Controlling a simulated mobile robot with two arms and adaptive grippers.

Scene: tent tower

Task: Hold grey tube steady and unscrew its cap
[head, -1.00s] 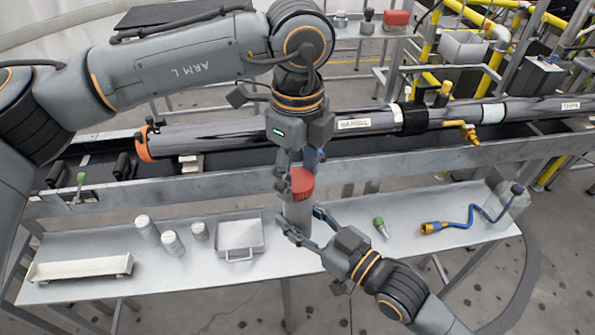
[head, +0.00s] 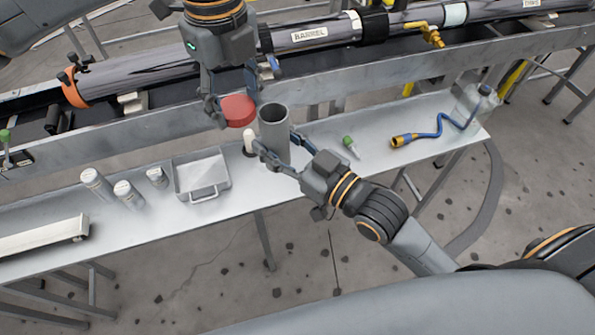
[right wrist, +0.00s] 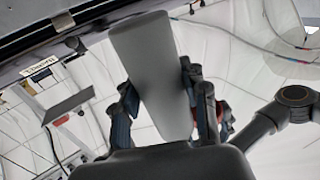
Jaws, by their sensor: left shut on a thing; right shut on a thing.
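The grey tube (head: 273,124) stands about upright over the table, its dark open top showing in the head view. My right gripper (head: 278,145) is shut around its lower part from the right. In the right wrist view the tube (right wrist: 150,70) runs between my right gripper's fingers (right wrist: 163,105). The red cap (head: 238,111) is off the tube, just left of its rim and near rim height. My left gripper (head: 238,94) is shut on the cap from above. Whether the tube's bottom touches the table is hidden by my right gripper.
A small white cylinder (head: 249,142) stands just left of the tube. A metal tray (head: 202,177) and several capped jars (head: 128,193) stand further left. A green-capped item (head: 349,146) and a blue hose (head: 440,132) lie to the right. The barrel (head: 310,35) runs behind the table.

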